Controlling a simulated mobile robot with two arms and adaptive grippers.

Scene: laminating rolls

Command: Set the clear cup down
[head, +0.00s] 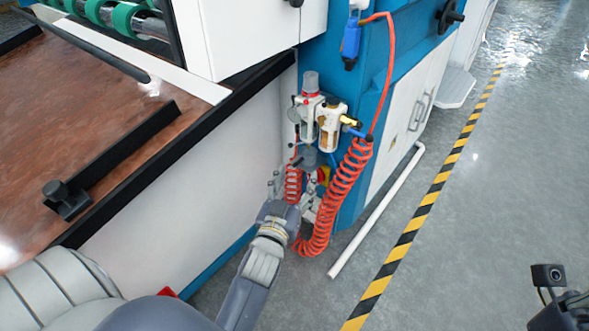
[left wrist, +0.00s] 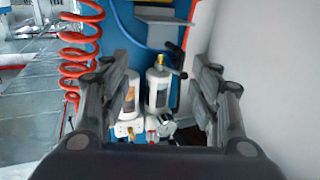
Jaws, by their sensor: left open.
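A grey, smoky cup-like piece (head: 309,158) shows under the air unit in the head view, just above my left gripper. It may be the clear cup; I cannot tell for sure. My left gripper (head: 293,185) is open, low beside the machine's side panel and the red coiled hose. In the left wrist view its two fingers stand wide apart (left wrist: 155,75), with the unit's two pale bowls (left wrist: 158,90) showing between them, beyond the fingers. No clear cup can be made out there. A dark part of my right wrist (head: 568,312) shows at the bottom right; its fingers are hidden.
The air unit (head: 331,125) is mounted on the blue machine. The red coiled hose (head: 345,185) hangs close to the right of my gripper. A white pipe (head: 375,215) lies on the floor. Open grey floor (head: 480,220) extends past the yellow-black stripe (head: 420,215).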

